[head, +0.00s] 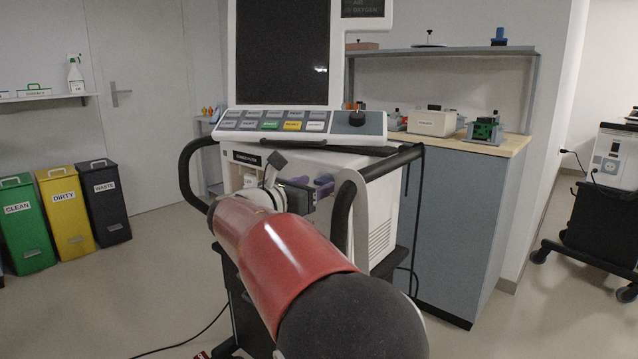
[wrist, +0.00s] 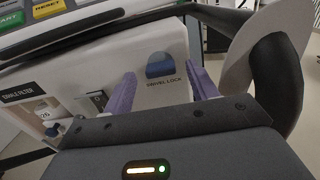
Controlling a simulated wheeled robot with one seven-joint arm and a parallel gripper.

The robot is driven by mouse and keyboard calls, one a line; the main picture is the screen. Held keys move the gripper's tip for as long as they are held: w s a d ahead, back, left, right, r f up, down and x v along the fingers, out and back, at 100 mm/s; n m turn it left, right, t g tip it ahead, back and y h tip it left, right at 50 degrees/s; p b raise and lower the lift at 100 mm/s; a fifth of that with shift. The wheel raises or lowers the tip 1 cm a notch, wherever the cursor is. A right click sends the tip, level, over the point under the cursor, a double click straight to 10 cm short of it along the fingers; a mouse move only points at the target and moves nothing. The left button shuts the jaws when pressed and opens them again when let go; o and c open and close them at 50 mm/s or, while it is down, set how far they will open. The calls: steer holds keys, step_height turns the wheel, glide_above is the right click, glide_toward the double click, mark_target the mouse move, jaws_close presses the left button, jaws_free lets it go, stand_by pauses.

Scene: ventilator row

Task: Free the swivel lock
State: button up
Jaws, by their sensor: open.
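My arm and gripper hide the lock there.
A black handle rail (wrist: 277,85) curves close to the right finger. An exhale filter label (wrist: 18,95) and a dark switch (wrist: 97,100) are to the left. The panel overhangs above. Bins (head: 60,210) stand at the left; a cabinet (head: 450,220) stands at the right.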

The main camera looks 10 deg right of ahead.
steer(key=shift+x, duration=1.05)
steer(key=shift+c, duration=0.5)
steer(key=c, duration=0.9)
